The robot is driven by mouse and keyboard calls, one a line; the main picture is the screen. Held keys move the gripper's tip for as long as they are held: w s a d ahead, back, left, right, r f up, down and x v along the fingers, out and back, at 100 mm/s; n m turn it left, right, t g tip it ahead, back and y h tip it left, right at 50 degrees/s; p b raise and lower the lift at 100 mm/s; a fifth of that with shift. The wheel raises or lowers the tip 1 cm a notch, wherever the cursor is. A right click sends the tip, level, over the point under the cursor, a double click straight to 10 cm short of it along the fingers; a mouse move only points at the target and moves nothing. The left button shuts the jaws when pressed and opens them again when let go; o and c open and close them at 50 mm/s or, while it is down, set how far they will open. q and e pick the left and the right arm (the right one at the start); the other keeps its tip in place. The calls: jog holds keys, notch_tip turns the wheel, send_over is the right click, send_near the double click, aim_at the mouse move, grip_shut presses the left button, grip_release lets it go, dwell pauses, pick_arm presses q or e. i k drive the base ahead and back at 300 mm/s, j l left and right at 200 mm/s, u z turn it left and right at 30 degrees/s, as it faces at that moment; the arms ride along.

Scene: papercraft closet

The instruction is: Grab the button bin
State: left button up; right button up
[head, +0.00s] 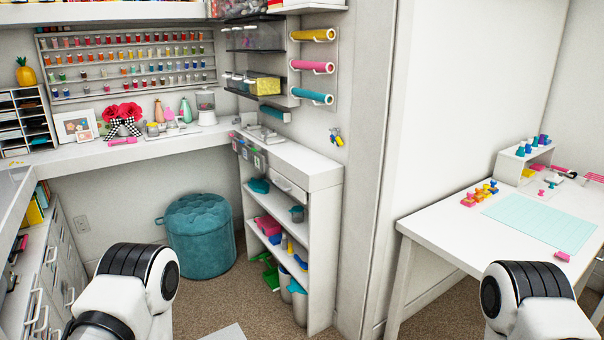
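I cannot tell which container is the button bin. Small coloured bins (247,152) hang at the left front edge of the white shelf unit, too small to read their contents. Clear containers (262,37) sit on the dark wall shelves above. Two white arm links of mine show at the bottom left and bottom right. Neither gripper is in view.
A white shelf unit (322,215) holds teal, pink and green items. A teal ottoman (200,238) stands under the counter. A white table (440,222) with a cutting mat (545,220) is at right. Carpet (235,292) is open between my arms.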

aim_at(262, 85)
jog(key=i+j+z, duration=0.35)
jog(key=i, duration=0.3)
jog(key=i+j+z, duration=0.35)
jog(key=i+j, duration=0.2)
jog(key=i, duration=0.05)
